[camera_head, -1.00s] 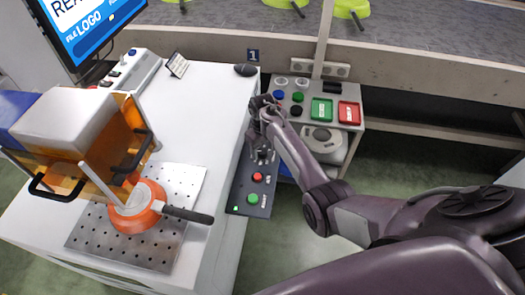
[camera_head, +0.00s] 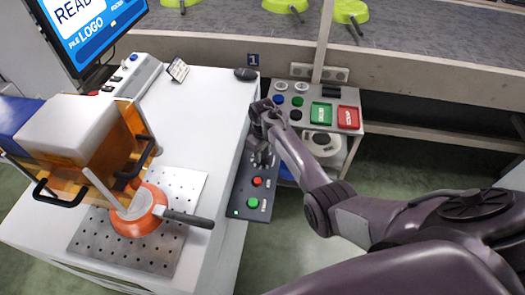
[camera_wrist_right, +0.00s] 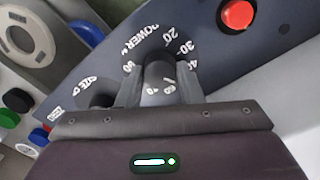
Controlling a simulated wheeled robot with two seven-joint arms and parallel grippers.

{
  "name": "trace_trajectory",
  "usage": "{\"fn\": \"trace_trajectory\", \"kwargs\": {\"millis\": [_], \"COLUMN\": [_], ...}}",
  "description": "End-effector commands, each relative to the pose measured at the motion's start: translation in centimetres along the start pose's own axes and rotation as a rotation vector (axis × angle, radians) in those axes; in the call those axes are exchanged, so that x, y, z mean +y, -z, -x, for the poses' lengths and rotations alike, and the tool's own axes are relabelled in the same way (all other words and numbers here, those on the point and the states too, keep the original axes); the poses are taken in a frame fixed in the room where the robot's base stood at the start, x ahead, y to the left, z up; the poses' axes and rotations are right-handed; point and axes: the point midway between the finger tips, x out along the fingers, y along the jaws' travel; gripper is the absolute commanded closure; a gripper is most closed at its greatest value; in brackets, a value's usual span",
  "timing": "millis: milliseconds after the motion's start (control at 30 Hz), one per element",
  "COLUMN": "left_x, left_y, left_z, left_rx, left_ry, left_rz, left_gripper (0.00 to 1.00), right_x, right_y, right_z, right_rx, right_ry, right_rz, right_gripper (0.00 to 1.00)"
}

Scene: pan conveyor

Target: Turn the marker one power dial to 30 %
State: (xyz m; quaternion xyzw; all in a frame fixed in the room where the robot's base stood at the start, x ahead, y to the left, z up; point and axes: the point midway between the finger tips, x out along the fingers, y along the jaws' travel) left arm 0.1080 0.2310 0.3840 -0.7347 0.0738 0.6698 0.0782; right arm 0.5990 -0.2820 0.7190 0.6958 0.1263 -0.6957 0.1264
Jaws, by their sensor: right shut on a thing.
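The dark control panel (camera_head: 240,203) runs along the right side of the white cabinet. In the right wrist view the power dial (camera_wrist_right: 158,72) is a dark knob beside the printed word POWER, with 20, 30 and 40 at its upper right. I cannot read its pointer. My right gripper (camera_wrist_right: 160,92) is shut on this dial, one finger on each side; in the head view the right gripper (camera_head: 262,158) reaches down over the panel's upper part and hides most of the dial. A second dial (camera_wrist_right: 90,95) marked SIZE is partly hidden. My left gripper is not in view.
A red button (camera_head: 257,182) and a green button (camera_head: 252,202) sit on the panel below the gripper. A grey button console (camera_head: 330,92) stands beyond it. An orange pan (camera_head: 135,222) lies on the perforated plate. Green pans are on the conveyor (camera_head: 420,40).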

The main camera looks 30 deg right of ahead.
Motion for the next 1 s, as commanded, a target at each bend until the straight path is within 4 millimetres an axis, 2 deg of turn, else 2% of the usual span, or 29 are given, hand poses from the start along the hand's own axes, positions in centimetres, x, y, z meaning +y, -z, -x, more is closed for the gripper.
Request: {"fn": "trace_trajectory", "kwargs": {"millis": [400,1000], "left_x": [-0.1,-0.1], "left_y": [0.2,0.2], "left_z": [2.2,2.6], "left_rx": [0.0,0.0], "left_ry": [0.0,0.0], "left_rz": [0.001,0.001], "left_gripper": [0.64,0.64], "right_x": [0.1,0.1], "right_y": [0.0,0.0], "right_z": [0.2,0.0], "right_rx": [0.0,-0.001], "right_ry": [-0.001,0.0], "right_rz": [0.377,0.91], "right_gripper": [0.9,0.9]}}
